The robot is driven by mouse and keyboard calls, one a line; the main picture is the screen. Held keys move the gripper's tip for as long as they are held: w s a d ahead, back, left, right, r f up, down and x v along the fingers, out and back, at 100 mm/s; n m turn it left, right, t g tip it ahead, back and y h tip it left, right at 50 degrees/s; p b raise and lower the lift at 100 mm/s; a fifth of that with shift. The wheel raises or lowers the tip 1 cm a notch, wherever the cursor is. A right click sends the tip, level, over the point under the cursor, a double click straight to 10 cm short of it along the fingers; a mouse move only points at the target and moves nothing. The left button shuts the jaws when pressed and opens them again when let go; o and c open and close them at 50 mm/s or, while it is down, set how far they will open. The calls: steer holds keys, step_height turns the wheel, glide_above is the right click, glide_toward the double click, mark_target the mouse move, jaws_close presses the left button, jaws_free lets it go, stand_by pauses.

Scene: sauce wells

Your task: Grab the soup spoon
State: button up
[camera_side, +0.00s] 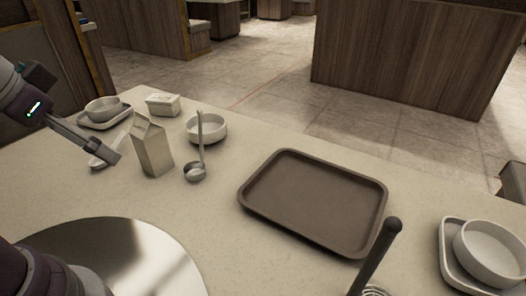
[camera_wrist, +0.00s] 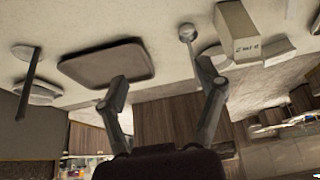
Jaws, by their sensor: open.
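A white soup spoon (camera_side: 97,162) lies on the counter at the left in the side view, left of the carton and partly hidden behind my gripper. My gripper (camera_side: 114,157) reaches in from the left, above the counter near that spoon, and holds nothing. In the wrist view my gripper (camera_wrist: 163,84) shows two fingers spread wide apart with nothing between them. I cannot clearly make out the spoon in the wrist view. A metal ladle (camera_side: 195,171) stands right of the carton, its handle rising in front of a white bowl (camera_side: 214,131); its cup also shows in the wrist view (camera_wrist: 187,32).
A carton (camera_side: 153,150) stands close right of my gripper. A brown tray (camera_side: 310,200) lies mid-counter. A dark-handled whisk (camera_side: 376,255) and a bowl (camera_side: 490,252) on a small tray are at right.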

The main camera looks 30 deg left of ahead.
steer(key=n+g, duration=0.1)
glide_above(100, 159)
steer(key=s, duration=0.4)
step_height(100, 159, down, 11)
steer(key=shift+y, duration=0.3)
steer(key=x, duration=1)
steer(key=shift+s+d+f, duration=0.1)
steer(key=shift+d+f, duration=0.1)
steer(key=shift+f, duration=0.1)
steer(key=c, duration=1.2)
